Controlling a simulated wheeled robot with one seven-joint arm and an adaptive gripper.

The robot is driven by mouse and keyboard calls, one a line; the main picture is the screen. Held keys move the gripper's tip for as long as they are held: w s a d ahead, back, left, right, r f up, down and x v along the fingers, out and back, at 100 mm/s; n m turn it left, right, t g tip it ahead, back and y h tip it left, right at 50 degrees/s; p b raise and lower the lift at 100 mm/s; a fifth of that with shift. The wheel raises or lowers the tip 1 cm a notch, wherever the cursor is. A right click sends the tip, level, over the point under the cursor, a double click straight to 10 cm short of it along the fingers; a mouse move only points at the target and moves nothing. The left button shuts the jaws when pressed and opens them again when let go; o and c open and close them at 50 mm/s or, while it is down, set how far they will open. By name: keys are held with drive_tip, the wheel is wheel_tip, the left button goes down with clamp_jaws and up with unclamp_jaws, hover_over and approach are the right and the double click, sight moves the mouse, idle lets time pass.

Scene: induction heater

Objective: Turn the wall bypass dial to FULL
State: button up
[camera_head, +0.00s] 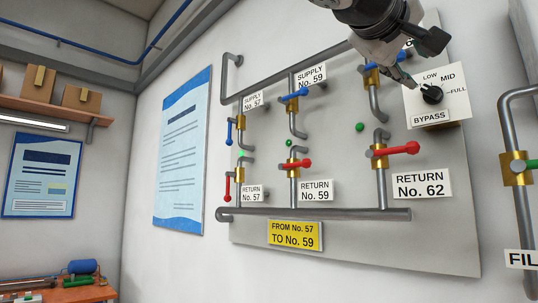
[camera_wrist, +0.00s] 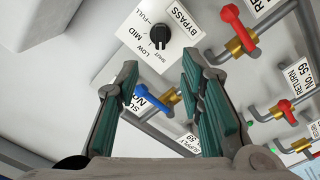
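The bypass dial (camera_head: 432,95) is a black knob on a white plate (camera_head: 424,117) marked LOW, MID, FULL and BYPASS, at the upper right of the wall panel. In the wrist view the dial (camera_wrist: 160,36) lies ahead of the fingertips, with a SHUT mark also showing. Its pointer seems to be on the SHUT side, but it is too small to be sure. My gripper (camera_head: 422,62) is above and in front of the plate in the head view. In the wrist view my gripper (camera_wrist: 148,78) is open and empty, its green-padded fingers apart and not around the knob.
Red-handled valves (camera_head: 398,150) and blue-handled valves (camera_head: 293,97) on grey pipes stand out from the panel left of and below the dial. Another pipe (camera_head: 520,195) with a brass fitting stands at the right. A workbench (camera_head: 70,292) is at the lower left.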

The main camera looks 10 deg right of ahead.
sight(430, 91)
drive_tip(key=p+x, duration=0.1)
drive_tip(key=x, duration=1.2)
drive_tip(key=shift+p, duration=0.4)
drive_tip(key=shift+c, duration=0.6)
drive_tip(key=shift+f, duration=0.1)
clamp_jaws()
